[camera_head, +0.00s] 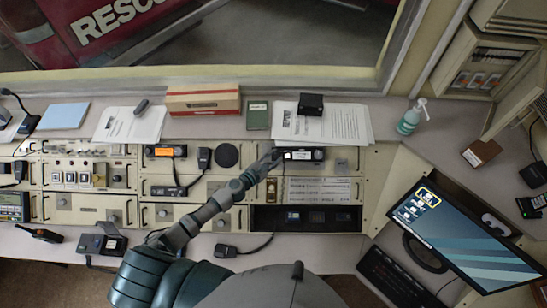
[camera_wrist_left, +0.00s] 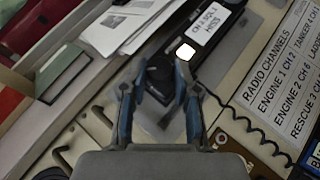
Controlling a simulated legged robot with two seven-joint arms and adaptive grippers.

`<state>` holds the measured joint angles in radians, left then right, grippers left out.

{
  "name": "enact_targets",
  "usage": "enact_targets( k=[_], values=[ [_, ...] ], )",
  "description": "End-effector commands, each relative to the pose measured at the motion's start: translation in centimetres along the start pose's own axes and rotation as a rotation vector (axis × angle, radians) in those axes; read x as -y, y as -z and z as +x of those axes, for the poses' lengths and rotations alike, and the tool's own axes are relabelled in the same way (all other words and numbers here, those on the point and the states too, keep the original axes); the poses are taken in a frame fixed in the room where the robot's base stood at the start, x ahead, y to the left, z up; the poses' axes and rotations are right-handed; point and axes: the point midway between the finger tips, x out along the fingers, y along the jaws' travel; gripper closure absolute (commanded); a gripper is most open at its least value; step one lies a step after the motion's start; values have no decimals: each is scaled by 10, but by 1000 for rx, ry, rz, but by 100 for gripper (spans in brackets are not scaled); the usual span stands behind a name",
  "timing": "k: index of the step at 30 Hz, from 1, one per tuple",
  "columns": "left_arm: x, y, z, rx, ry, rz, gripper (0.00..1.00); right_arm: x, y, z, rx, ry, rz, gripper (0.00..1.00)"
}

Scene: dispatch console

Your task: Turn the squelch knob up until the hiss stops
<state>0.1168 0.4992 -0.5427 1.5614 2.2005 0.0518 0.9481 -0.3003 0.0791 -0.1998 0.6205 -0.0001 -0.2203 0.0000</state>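The radio unit (camera_head: 303,154) with a small lit display sits in the console's middle. A dark round knob (camera_wrist_left: 159,68), apparently the squelch knob, lies just beyond my fingertips. My left gripper (camera_head: 275,155) is at the radio's left end in the head view. In the left wrist view the left gripper (camera_wrist_left: 160,90) has its two fingers apart, with the knob roughly between their tips. I cannot tell whether they touch it. My right gripper is in neither view.
A black box (camera_head: 311,104) and papers (camera_head: 340,124) lie behind the radio. A green book (camera_head: 258,115) lies behind the gripper. A radio with an orange display (camera_head: 166,151) and a handset (camera_head: 204,157) are left. A monitor (camera_head: 465,236) stands right.

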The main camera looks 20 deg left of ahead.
Motion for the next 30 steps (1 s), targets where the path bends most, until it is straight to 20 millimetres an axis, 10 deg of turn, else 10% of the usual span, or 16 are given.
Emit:
enact_targets(
  k=[13,30],
  values=[
    [0,1,-10,-1,1,0,60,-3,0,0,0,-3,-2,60],
    [1,3,-113,-3,3,-4,60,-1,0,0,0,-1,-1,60]
  ],
)
